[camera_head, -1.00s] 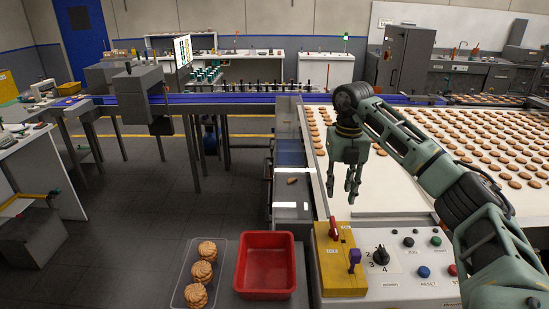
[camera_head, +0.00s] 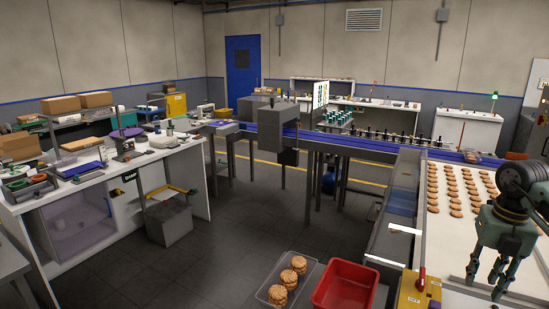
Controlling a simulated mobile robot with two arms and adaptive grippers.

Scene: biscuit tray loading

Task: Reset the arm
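My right gripper (camera_head: 490,278) hangs fingers down at the right edge, above the near part of the white biscuit conveyor (camera_head: 437,225). Its fingers are spread apart with nothing between them. Part of my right arm is cut off by the picture's right edge. My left arm and gripper are not in view. Rows of biscuits (camera_head: 456,199) lie on the conveyor behind the gripper.
A clear tray with stacked biscuits (camera_head: 289,276) and a red bin (camera_head: 346,288) stand at the bottom. A yellow switch panel (camera_head: 419,292) is beside the bin. A cluttered workbench (camera_head: 95,180) stands left. The dark floor (camera_head: 215,262) between is clear.

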